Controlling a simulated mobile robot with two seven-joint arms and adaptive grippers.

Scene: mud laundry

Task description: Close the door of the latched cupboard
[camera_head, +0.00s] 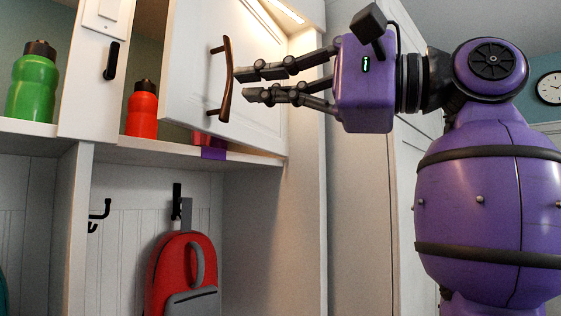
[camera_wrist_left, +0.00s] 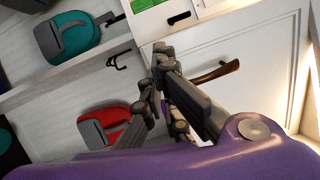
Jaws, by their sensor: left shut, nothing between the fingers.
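The white cupboard door (camera_head: 190,75) stands partly open at the upper middle of the head view, with a curved brown handle (camera_head: 226,80) on its face. The door (camera_wrist_left: 255,45) and handle (camera_wrist_left: 215,72) also show in the left wrist view. My left gripper (camera_head: 246,84) is shut and empty, its fingertips close to the handle on the door's outer side. I cannot tell whether they touch it. The fingers also show in the left wrist view (camera_wrist_left: 158,70). A narrow white panel with a black latch-like piece (camera_head: 111,60) stands left of the door. My right gripper is not in view.
A green bottle (camera_head: 33,82) and a red bottle (camera_head: 142,108) stand on the white shelf (camera_head: 130,150). A purple item (camera_head: 213,153) lies at the shelf edge below the door. A red backpack (camera_head: 183,270) hangs below. A teal backpack (camera_wrist_left: 68,35) shows in the wrist view.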

